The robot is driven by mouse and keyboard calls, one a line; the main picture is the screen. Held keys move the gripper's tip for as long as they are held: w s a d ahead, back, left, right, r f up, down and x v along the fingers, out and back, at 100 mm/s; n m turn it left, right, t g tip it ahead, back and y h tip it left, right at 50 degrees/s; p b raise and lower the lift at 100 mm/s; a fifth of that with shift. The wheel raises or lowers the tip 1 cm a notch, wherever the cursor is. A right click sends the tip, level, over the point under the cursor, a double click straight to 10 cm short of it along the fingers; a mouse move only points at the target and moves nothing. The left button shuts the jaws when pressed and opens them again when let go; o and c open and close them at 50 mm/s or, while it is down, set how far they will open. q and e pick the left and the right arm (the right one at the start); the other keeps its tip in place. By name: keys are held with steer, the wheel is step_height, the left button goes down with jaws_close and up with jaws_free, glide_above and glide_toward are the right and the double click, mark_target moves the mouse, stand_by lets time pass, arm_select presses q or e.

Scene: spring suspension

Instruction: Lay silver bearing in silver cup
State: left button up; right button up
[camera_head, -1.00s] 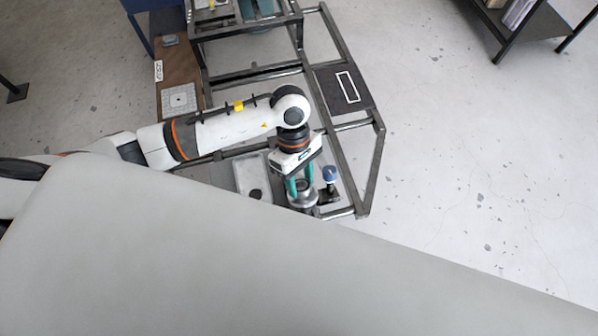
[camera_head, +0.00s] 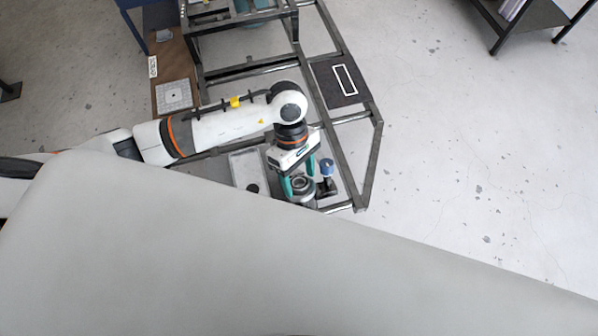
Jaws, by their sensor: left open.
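The silver cup (camera_head: 300,196) stands at the near end of the metal frame, partly hidden by my left gripper and cut off below by a large pale surface in the foreground. A round silver ring, seemingly the silver bearing (camera_head: 301,182), shows at the cup's mouth; I cannot tell whether it is fully seated. My left gripper (camera_head: 299,184) points down over the cup, with its teal fingers open on either side of the ring. My right gripper is out of view.
A small blue-topped part (camera_head: 327,168) on a black base stands close to the right of the cup. A grey tray (camera_head: 247,172) with a dark round spot lies to its left. A dark plate (camera_head: 341,82) with a white outline lies on the frame farther back.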

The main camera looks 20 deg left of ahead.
arm_select(q)
steer(key=shift+s+f, duration=0.2)
steer(key=shift+s, duration=0.05)
steer(key=shift+w+a+r, duration=0.15)
steer(key=shift+r, duration=0.1)
steer(key=b+v, duration=0.4)
steer(key=v, duration=0.8)
steer(key=shift+b, duration=0.3)
steer(key=shift+f, duration=0.1)
